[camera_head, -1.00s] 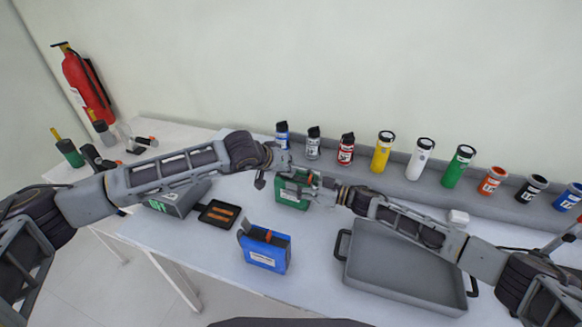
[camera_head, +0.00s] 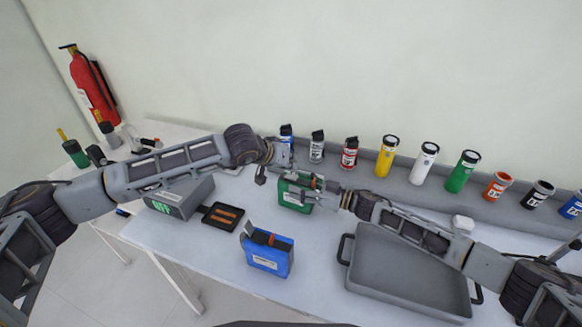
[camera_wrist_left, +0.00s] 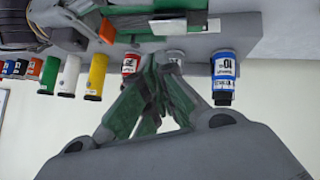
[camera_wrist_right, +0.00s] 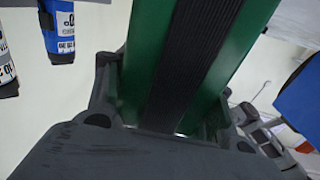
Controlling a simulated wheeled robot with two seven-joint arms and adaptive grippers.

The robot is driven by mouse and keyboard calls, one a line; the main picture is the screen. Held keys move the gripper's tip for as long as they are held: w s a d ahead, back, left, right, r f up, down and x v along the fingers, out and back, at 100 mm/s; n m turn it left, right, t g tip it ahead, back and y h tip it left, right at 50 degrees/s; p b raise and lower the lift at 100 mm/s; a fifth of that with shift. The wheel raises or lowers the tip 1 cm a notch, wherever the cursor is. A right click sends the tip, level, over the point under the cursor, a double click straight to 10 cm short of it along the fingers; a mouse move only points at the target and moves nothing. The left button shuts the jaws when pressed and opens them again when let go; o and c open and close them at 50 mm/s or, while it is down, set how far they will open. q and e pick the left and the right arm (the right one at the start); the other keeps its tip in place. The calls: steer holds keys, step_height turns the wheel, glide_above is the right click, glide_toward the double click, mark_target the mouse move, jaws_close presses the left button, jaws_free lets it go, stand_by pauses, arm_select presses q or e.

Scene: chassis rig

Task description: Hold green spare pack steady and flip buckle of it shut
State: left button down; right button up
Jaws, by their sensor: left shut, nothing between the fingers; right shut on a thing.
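The green spare pack (camera_head: 290,200) stands on the table, partly hidden behind my grippers in the head view. My right gripper (camera_head: 317,186) is shut on it from the right. The right wrist view shows the green body (camera_wrist_right: 145,45) with a dark ribbed band between the fingers. My left gripper (camera_head: 284,171) is shut and empty, close above the pack's upper left. In the left wrist view its fingertips (camera_wrist_left: 155,62) meet just below the pack's pale label (camera_wrist_left: 180,24). I cannot make out the buckle or tell whether the left fingers touch the pack.
A blue pack (camera_head: 267,258) stands in front, beside a small black tray (camera_head: 207,221) and a grey box (camera_head: 180,203). A large grey tray (camera_head: 380,285) lies to the right. Several coloured canisters line the grey ledge (camera_head: 405,175) behind. Table between the packs is clear.

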arm_select(q)
step_height(320, 180, up, 2)
steer(key=shift+s+r, duration=0.1)
steer(key=shift+r, duration=0.05)
steer(key=s+d+v, duration=0.1)
steer(key=v, duration=0.8)
steer(key=shift+d+r, duration=0.3)
steer(key=shift+r, duration=0.05)
steer(key=shift+s, duration=0.15)
arm_select(e)
steer(key=o, duration=1.7)
steer(key=shift+c, duration=0.2)
steer(key=shift+s+d, duration=0.1)
steer(key=shift+d, duration=0.05)
steer(key=shift+v, duration=5.85)
arm_select(q)
step_height(320, 180, up, 9)
steer(key=p, duration=0.9)
arm_select(e)
step_height(320, 180, up, 9)
